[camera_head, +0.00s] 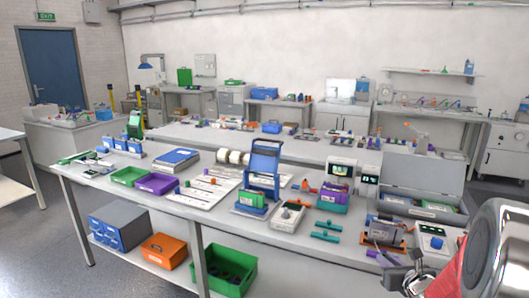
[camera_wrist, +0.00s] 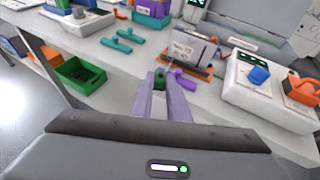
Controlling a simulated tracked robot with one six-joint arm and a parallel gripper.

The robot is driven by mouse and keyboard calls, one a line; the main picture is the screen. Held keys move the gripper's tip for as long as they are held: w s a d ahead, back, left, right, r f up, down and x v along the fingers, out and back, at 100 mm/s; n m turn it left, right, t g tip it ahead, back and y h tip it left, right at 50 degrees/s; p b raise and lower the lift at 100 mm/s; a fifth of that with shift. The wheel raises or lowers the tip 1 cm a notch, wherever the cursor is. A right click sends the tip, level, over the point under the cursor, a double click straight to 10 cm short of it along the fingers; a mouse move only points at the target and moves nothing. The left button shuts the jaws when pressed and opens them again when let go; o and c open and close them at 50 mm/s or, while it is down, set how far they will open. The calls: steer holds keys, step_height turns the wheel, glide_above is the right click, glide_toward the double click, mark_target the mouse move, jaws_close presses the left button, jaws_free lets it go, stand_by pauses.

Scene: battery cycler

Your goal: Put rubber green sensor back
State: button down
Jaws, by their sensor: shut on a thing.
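My gripper (camera_wrist: 160,88) is shut on a small dark green piece, the green sensor (camera_wrist: 159,82), between its fingertips in the wrist view. The sensor is mostly covered by the fingers. In the head view my gripper (camera_head: 396,283) is at the lower right, in front of the near bench's edge, and I cannot make out the sensor there. A purple piece (camera_wrist: 185,79) lies on the bench just right of the fingertips in the wrist view. Behind it a grey device stands on an orange base (camera_wrist: 185,66).
A white device with a blue knob (camera_wrist: 262,86) stands right of the fingertips. Teal parts (camera_head: 326,232) lie on the near bench. A green bin (camera_head: 225,272) sits on the lower shelf. The bench's front strip (camera_wrist: 120,65) is partly clear.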

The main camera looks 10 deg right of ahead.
steer(key=a+n+y, duration=0.4)
steer(key=a+y, duration=0.1)
steer(key=a, duration=2.4)
steer(key=shift+f+n+g+y, duration=0.25)
steer(key=shift+n+g+y, duration=0.05)
steer(key=shift+n, duration=0.1)
steer(key=shift+s, duration=0.15)
